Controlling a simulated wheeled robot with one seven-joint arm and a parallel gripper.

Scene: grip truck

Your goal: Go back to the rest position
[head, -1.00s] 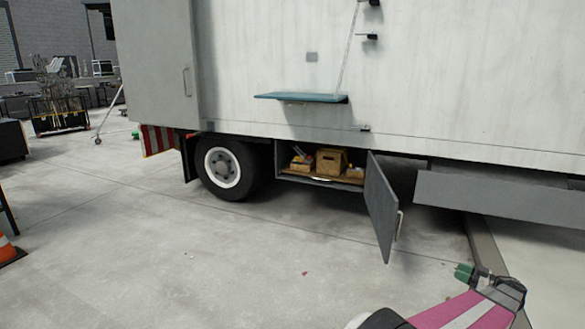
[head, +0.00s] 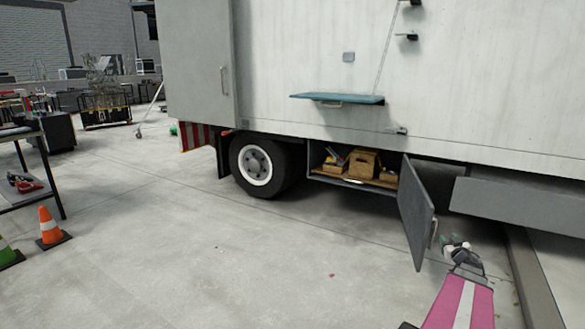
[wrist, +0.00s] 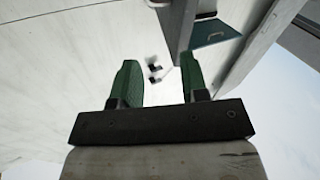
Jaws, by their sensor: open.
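My gripper (head: 455,243) is at the lower right of the head view, just right of the open grey compartment door (head: 416,212). I cannot tell how far it is from the door's handle (head: 434,233). In the wrist view my gripper (wrist: 160,82) shows two green fingers spread apart with nothing between them. The pale truck side (wrist: 60,60) fills much of that view, tilted. My pink arm link reaches up from the bottom of the head view.
The truck's low compartment (head: 345,181) is open and holds a wooden box (head: 364,163) and smaller items. A blue-green shelf (head: 338,98) juts from the truck. An orange cone (head: 50,228) and a table (head: 20,135) stand at left. The floor in front is clear.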

